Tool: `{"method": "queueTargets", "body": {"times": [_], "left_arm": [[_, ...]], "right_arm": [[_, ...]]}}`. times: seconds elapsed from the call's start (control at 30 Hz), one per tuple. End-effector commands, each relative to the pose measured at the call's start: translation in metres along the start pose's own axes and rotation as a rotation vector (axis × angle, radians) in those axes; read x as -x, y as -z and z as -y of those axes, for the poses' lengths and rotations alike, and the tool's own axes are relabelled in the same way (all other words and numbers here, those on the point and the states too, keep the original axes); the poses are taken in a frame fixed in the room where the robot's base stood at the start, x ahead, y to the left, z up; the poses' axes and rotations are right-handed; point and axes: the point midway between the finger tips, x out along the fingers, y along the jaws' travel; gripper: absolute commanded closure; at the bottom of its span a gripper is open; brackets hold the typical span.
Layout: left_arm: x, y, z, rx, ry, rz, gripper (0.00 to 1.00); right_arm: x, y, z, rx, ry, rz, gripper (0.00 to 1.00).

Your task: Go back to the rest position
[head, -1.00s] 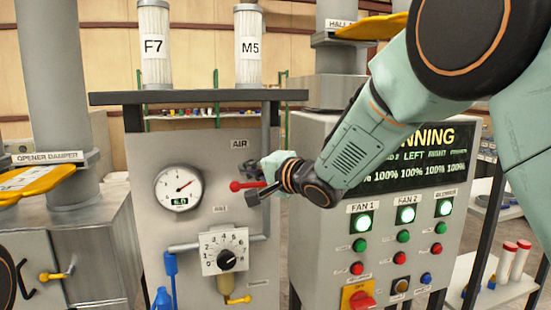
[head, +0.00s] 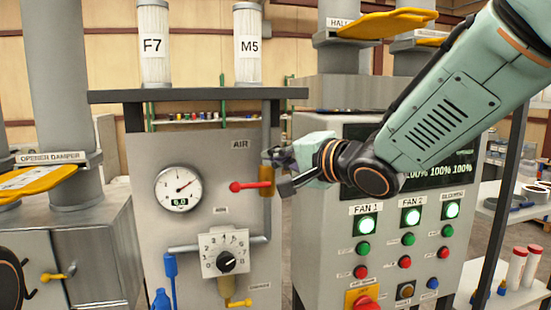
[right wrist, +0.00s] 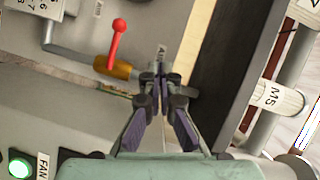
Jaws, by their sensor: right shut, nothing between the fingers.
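My right gripper (head: 279,172) is in front of the right edge of the grey air panel (head: 215,140), just right of the red valve lever (head: 248,186). In the right wrist view, its fingers (right wrist: 161,78) are shut with nothing between them. There the red lever (right wrist: 117,40) and its brass valve body (right wrist: 116,67) show to the left of the fingertips, apart from them. The lever points left in the head view. My right arm comes in from the upper right. My left gripper does not show; a dark joint with an orange ring is at the lower left edge.
The fan control cabinet (head: 322,235) stands right behind and below my right arm, with lit fan buttons (head: 365,225). Filter cylinders F7 (head: 153,45) and M5 (head: 247,45) stand above the panel. Yellow damper handles (head: 380,24) project at the upper right.

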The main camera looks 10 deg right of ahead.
Motion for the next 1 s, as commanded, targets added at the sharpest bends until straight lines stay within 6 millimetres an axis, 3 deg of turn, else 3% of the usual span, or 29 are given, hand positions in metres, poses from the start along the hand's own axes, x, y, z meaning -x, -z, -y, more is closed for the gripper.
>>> {"method": "queueTargets", "body": {"times": [0.3,0.47,0.6,0.67,0.73,1.0], "left_arm": [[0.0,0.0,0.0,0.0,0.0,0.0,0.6],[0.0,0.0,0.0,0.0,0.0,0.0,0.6],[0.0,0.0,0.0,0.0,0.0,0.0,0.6],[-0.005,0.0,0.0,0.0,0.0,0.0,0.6],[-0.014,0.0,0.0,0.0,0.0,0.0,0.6],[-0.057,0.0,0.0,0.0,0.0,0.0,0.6]], "right_arm": [[0.001,0.001,0.0,0.04,0.0,0.0,1.0],[0.001,0.004,-0.002,0.246,-0.002,-0.019,1.0],[0.006,0.006,-0.017,0.449,-0.038,-0.056,1.0],[0.007,0.004,-0.039,0.524,-0.074,-0.063,1.0],[0.007,-0.002,-0.077,0.604,-0.132,-0.057,1.0],[0.02,-0.045,-0.255,0.807,-0.391,0.057,1.0]]}}
